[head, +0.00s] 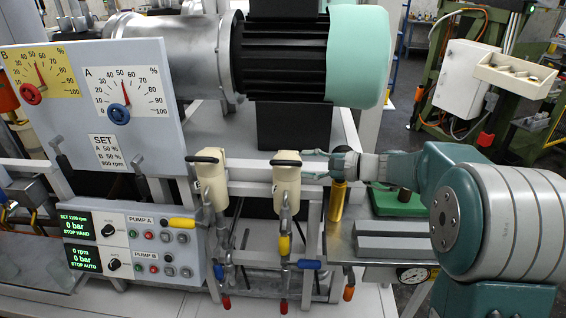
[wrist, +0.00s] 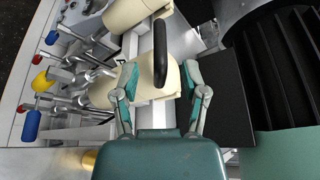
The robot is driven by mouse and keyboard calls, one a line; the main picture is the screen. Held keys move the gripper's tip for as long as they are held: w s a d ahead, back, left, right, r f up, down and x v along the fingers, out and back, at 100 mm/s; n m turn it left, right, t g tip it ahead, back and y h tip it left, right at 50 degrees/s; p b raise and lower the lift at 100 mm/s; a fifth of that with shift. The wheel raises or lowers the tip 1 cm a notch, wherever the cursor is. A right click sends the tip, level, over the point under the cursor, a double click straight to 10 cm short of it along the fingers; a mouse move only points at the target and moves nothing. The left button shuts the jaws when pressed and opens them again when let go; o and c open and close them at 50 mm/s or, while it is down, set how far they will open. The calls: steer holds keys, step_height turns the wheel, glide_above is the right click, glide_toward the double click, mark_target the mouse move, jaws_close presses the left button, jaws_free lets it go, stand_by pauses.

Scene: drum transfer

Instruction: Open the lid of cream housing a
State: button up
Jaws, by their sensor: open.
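Two cream housings with black bar handles on top stand side by side in the head view, a left one (head: 211,185) and a right one (head: 286,182). My gripper (head: 309,164) is open, just right of the right housing's top. In the wrist view, my gripper (wrist: 159,72) has its fingers spread on either side of the nearer housing (wrist: 145,82). Its black handle (wrist: 160,54) runs forward between the fingertips, apparently untouched. The other housing (wrist: 128,12) is partly cut off at the top.
Levers with coloured grips hang below the housings, including a yellow one (head: 284,244). A brass cylinder (head: 337,200) stands beneath my wrist. A dark finned motor (head: 285,60) is behind and above. A pump panel (head: 135,248) and gauge board (head: 100,95) are left.

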mark_target(293, 164)
steer(key=x, duration=0.7)
steer(key=shift+s, duration=0.1)
steer(key=shift+d, duration=0.1)
jaws_close()
